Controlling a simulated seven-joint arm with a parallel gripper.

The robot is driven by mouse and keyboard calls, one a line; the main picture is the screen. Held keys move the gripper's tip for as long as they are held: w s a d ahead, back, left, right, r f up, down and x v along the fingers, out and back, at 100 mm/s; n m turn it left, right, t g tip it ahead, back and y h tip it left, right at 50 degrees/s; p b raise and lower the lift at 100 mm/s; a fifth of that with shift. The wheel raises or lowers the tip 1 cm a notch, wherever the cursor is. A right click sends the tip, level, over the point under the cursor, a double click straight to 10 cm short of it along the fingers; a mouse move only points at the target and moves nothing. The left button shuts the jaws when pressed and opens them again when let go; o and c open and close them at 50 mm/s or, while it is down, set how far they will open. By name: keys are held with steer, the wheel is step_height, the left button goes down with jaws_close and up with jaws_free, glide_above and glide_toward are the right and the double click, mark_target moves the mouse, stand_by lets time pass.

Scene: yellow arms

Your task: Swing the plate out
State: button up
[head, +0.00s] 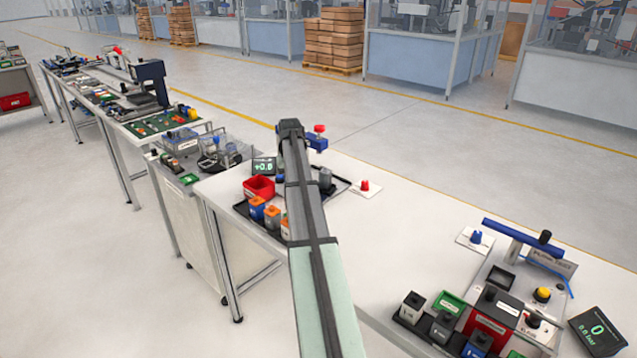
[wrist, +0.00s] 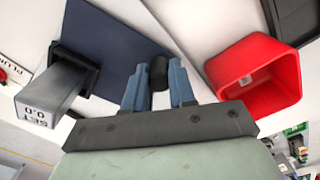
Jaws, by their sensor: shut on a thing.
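In the wrist view a flat dark-blue plate (wrist: 110,40) lies ahead and to the left of the fingers. A black knob (wrist: 158,68) is at its right edge. My gripper (wrist: 158,80) has its two blue fingers on either side of this knob and is shut on it. In the head view my arm covers the fingers and the knob. A small blue part (head: 317,143) shows just right of the arm's end, below a red knob (head: 319,128); I cannot tell whether it belongs to the plate.
A red bin (wrist: 262,82) stands close on the right in the wrist view. A grey block marked SET 0.0 (wrist: 50,92) stands on the left. In the head view a red plunger on a white card (head: 364,186) is right of the arm. The table's middle is clear.

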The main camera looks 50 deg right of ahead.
steer(key=shift+w, duration=0.25)
steer(key=shift+w+a, duration=0.2)
steer(key=shift+w, duration=0.9)
stand_by(0.3)
steer(key=o, duration=0.6)
steer(key=shift+r, duration=0.1)
steer(key=shift+r, duration=3.65)
